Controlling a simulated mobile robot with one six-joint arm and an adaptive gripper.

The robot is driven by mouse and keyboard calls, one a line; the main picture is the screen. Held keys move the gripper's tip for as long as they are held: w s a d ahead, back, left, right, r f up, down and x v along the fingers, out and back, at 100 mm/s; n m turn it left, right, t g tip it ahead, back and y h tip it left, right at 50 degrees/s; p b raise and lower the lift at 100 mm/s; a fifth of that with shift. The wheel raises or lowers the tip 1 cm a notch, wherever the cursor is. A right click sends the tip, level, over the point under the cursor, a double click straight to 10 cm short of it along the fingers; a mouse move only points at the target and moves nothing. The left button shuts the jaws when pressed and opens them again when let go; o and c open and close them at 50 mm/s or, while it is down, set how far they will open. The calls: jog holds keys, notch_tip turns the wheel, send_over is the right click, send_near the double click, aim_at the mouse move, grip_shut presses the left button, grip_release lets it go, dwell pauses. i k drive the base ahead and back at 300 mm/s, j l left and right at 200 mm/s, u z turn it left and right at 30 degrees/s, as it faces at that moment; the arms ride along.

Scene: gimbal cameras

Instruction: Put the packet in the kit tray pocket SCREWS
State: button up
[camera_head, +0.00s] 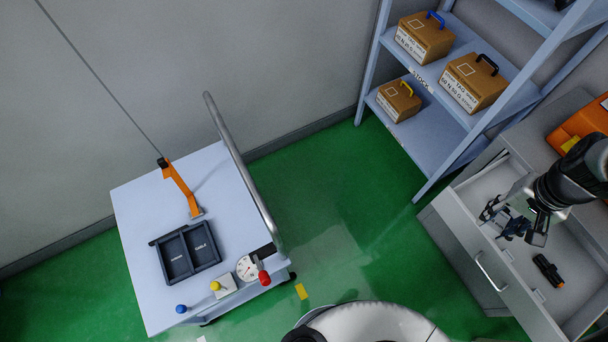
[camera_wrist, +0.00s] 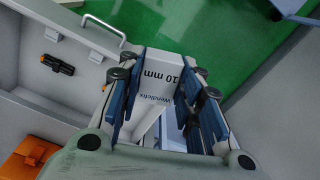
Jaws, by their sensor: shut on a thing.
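My gripper (camera_head: 512,222) is over the open drawer at the right of the head view. In the wrist view its blue-padded fingers (camera_wrist: 160,88) are shut on a white packet (camera_wrist: 163,68) printed "10 mm". The packet is hard to make out in the head view. The dark kit tray (camera_head: 153,243) lies on the pale cart top at the left, far from my gripper. It has two pockets side by side, which look empty. Their labels are too small to read surely.
The drawer (camera_head: 487,245) holds a black and orange tool (camera_head: 548,270). The cart (camera_head: 140,205) carries an orange post (camera_head: 182,190), a dial gauge (camera_head: 247,267), small coloured knobs and a tall grey handle (camera_head: 240,165). Shelves with boxes (camera_head: 425,38) stand behind. Green floor lies between.

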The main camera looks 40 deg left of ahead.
aim_at(177, 257)
jog(key=k+j+u, duration=0.25)
jog(key=k+j, duration=0.2)
jog(key=k+j+u, duration=0.3)
jog(key=j, duration=0.3)
jog(key=k+u, duration=0.1)
jog(key=u, duration=1.75)
